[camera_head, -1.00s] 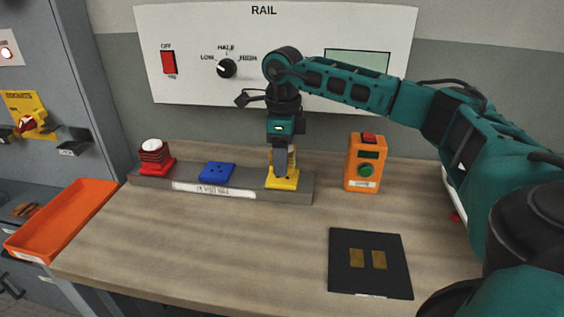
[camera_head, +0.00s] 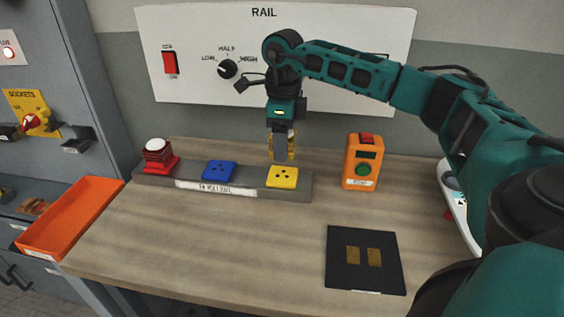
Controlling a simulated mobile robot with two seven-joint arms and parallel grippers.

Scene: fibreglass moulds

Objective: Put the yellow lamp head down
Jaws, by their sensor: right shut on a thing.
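My right gripper (camera_head: 281,157) points down above the yellow socket (camera_head: 282,178) on the grey rail strip. It is shut on the yellow lamp head (camera_head: 291,146), which shows as an amber piece, mostly hidden by the fingers. A gap shows between the fingertips and the yellow socket, whose dark holes are visible. My left gripper is not in view.
The rail strip (camera_head: 238,190) also carries a blue socket (camera_head: 219,171) and a red lamp (camera_head: 157,158). An orange tester box (camera_head: 363,162) stands to its right. A black mat (camera_head: 339,278) with two brass pads lies in front. An orange tray (camera_head: 68,215) is at left. The middle tabletop is clear.

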